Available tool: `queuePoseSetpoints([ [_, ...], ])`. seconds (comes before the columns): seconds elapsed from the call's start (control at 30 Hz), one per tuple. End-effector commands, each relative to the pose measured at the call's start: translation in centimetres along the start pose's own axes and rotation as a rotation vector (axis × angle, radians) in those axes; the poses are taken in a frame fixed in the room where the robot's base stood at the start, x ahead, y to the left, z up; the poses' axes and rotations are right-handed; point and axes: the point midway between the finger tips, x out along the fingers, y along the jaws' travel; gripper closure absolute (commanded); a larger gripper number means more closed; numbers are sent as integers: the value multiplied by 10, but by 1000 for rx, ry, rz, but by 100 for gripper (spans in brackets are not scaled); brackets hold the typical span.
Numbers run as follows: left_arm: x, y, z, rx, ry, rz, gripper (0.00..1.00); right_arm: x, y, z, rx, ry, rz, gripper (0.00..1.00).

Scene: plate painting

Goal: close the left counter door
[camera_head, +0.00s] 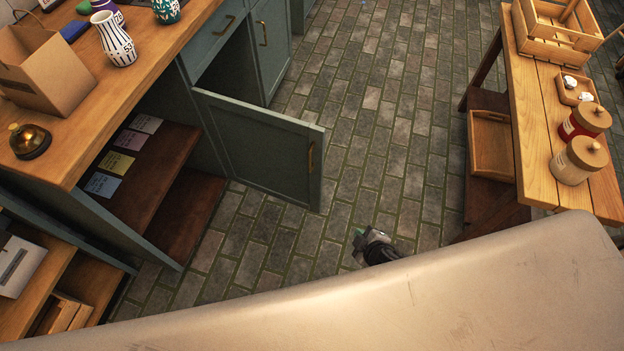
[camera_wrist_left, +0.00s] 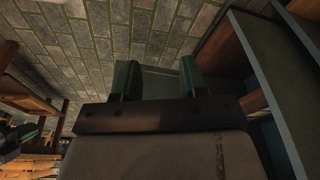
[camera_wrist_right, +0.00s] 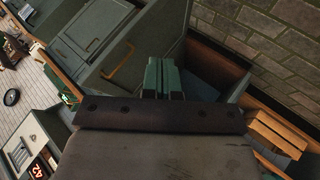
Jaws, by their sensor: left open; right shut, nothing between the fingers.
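The left counter door (camera_head: 262,150) is a green framed panel with a brass handle (camera_head: 311,157). It stands wide open, swung out over the floor from the green counter, leaving the shelves (camera_head: 150,170) exposed. My right gripper (camera_head: 362,243) is over the floor, right of and nearer than the door's handle end, apart from it. Its fingers are together and empty in the right wrist view (camera_wrist_right: 163,78). My left gripper is hidden in the head view. In the left wrist view its green fingers (camera_wrist_left: 158,80) are spread; a grey-green surface shows beyond them, and I cannot tell whether they touch it.
The wooden countertop (camera_head: 150,65) holds a cardboard box (camera_head: 45,75), a bell (camera_head: 29,141) and painted vases (camera_head: 114,40). A wooden table (camera_head: 540,110) with jars (camera_head: 578,160) and a crate stands at right. The brick floor (camera_head: 390,130) between is clear.

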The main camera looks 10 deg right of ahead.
Motion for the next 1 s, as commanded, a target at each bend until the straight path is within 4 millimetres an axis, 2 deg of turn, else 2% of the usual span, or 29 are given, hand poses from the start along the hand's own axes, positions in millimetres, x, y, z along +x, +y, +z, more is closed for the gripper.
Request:
queuePoseSetpoints([
  [0.03,19,0,-3,-1,16,-1,57,23,-4,1,-45,40,33,100],
  [0.2,24,-1,-19,-5,48,-4,57,53,12,-24,-205,162,142,100],
  [0.4,23,-1,-29,-9,88,-7,57,76,25,-52,-393,290,280,100],
  [0.53,20,-2,-30,-11,114,-10,57,84,30,-70,-515,362,376,100],
  [0.7,10,-2,-25,-14,142,-14,57,85,33,-89,-651,435,489,100],
  [1.0,-6,-2,-19,-15,157,-17,57,79,39,-108,-753,479,575,100],
])
